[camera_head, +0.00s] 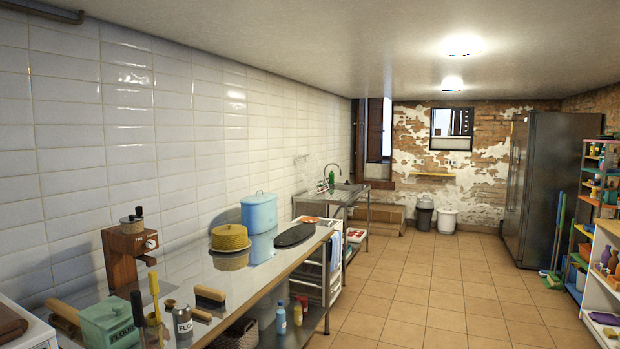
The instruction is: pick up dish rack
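I cannot make out a dish rack for certain. A small thin-barred item (322,187) with a touch of red stands at the left end of the metal sink unit (352,188), against the tiled wall. It is too small to tell whether it is a dish rack. A green bottle (331,178) stands beside it, near the curved tap (334,166). Neither of my grippers is in view.
A long metal counter (200,275) runs along the left wall, holding a blue canister (259,211), a yellow lidded pot (230,237) and a dark oval board (295,235). The tiled floor (440,295) is clear. A dark fridge (553,185) and shelves (597,215) line the right.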

